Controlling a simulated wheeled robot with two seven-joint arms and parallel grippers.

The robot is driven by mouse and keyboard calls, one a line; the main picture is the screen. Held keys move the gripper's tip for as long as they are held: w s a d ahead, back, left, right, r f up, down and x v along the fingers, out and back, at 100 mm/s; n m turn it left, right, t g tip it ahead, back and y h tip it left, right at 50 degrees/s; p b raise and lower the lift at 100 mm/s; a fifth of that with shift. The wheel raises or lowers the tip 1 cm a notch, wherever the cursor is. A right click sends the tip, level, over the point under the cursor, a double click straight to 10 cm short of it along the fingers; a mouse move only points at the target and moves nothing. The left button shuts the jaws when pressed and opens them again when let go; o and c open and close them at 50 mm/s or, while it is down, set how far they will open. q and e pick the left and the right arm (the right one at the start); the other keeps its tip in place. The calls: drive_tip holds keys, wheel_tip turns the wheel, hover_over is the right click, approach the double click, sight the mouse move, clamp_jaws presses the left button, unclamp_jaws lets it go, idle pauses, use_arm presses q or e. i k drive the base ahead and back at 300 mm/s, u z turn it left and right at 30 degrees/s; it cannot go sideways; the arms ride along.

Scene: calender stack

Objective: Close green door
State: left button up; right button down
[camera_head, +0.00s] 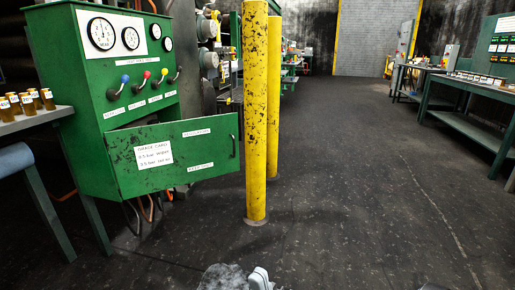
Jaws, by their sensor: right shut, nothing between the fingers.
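The green door (190,150) is on the lower front of the green control cabinet (85,120). It stands open, and its free end reaches out to the right past the cabinet's side. A dark handle (233,146) is near that free end. A white label (154,155) is on the door's face. My right gripper (260,279) shows only in part at the bottom edge, shut and empty. It is well below the door in the picture and apart from it. My left gripper is not in view.
Two yellow posts (255,120) stand just right of the door's free end. Gauges and coloured-knob levers (146,75) are above the door. Small amber jars (28,104) stand on a shelf at left. A green workbench (470,110) is at far right. The middle floor (350,180) is clear.

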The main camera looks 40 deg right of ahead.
sight(146, 159)
drive_tip(key=u, duration=0.15)
drive_tip(key=k, duration=0.25)
drive_tip(key=z, duration=1.1)
drive_tip(key=i, duration=1.4)
drive_tip(key=u, duration=0.75)
drive_tip(key=i, duration=0.3)
drive_tip(key=u, duration=0.3)
